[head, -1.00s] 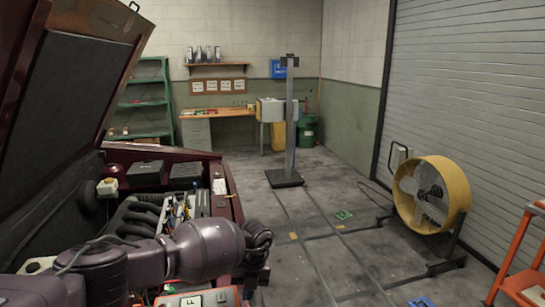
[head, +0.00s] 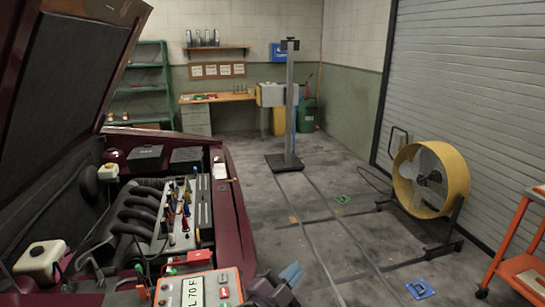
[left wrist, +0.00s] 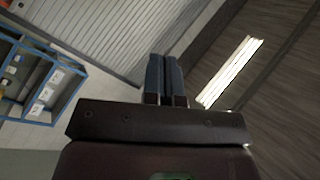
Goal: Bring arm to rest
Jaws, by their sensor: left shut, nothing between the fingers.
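My left gripper (head: 288,279) shows at the bottom of the head view, just right of the car's front edge. Only its dark wrist and bluish fingers are in the picture; most of the arm is out of frame. In the left wrist view its two fingers (left wrist: 166,80) lie side by side, shut and empty, with nothing near the tips. My right gripper is in neither view.
A dark red car (head: 238,218) with raised hood and open engine bay stands at left. A yellow fan (head: 458,182) and orange cart (head: 518,240) stand right. The middle floor is mostly clear.

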